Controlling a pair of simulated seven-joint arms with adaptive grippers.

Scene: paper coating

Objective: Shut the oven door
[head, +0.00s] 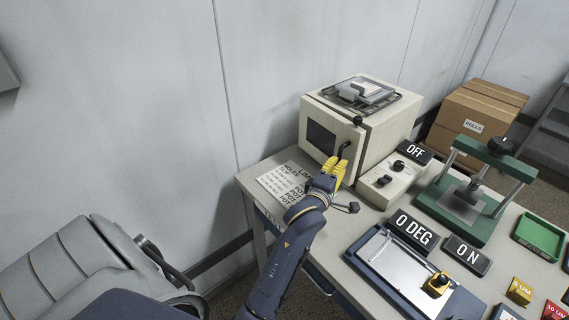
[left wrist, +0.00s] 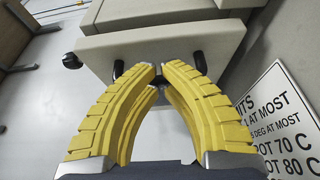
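The oven (head: 388,126) is a cream box at the back of the table. A black handle (head: 344,149) is on the door's right side. My left gripper (head: 337,163), with yellow fingers, is at the handle. In the left wrist view, its fingertips (left wrist: 160,71) come together between the handle's two dark ends and look shut on the handle, whose middle they hide. My right gripper is not in view.
A printed sign sheet (head: 283,183) lies left of the oven. A control box (head: 390,182) with an OFF plate (head: 414,152) stands right of it. A green press (head: 465,204) and a coating plate (head: 399,262) are further right and nearer. A rack with a block (head: 362,91) sits on the oven.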

